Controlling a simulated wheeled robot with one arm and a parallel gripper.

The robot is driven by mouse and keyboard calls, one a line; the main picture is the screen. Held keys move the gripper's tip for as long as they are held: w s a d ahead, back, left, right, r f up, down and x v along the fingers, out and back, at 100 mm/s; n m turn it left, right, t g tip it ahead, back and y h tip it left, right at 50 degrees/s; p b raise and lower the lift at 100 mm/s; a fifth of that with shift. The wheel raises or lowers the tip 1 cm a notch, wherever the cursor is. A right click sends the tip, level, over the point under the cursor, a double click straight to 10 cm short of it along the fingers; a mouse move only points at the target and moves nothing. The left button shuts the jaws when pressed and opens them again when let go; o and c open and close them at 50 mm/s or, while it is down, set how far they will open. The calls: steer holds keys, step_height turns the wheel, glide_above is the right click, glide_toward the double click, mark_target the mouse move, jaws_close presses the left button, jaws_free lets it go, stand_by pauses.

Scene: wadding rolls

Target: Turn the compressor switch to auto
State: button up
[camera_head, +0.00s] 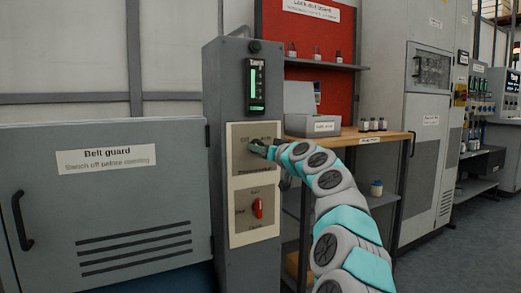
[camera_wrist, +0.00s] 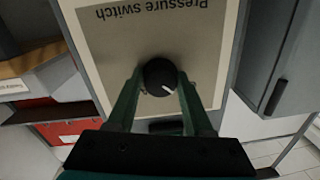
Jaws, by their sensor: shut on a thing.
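The pressure switch is a round black knob (camera_wrist: 160,76) on a beige plate (camera_wrist: 90,45), seen upside down in the wrist view. Its white mark points to the lower right of that picture, which is the plate's upper left. In the head view the plate (camera_head: 240,170) is the upper one on a grey column; small labels at its top left and top right are hard to read. My gripper (camera_head: 259,148) reaches it from the right and hides the knob there. In the wrist view the green fingers are shut on the knob, one on each side.
A red switch (camera_head: 258,208) sits on a lower plate just below, and a green-lit gauge (camera_head: 256,86) is above. A grey belt guard cabinet (camera_head: 105,200) stands left. A wooden shelf (camera_head: 350,137) with a box and jars stands close on the right.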

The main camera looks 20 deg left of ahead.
jaws_close()
steer(key=shift+f+m+b, duration=0.1)
steer(key=shift+m+b, duration=0.2)
steer(key=shift+b, duration=0.1)
steer(key=shift+s+m+t+p, duration=0.1)
steer(key=shift+m+t+p, duration=0.35)
steer(key=shift+m, duration=4)
steer(key=shift+m+t+p, duration=0.15)
steer(key=shift+m+p, duration=0.5)
steer(key=shift+m, duration=3.8)
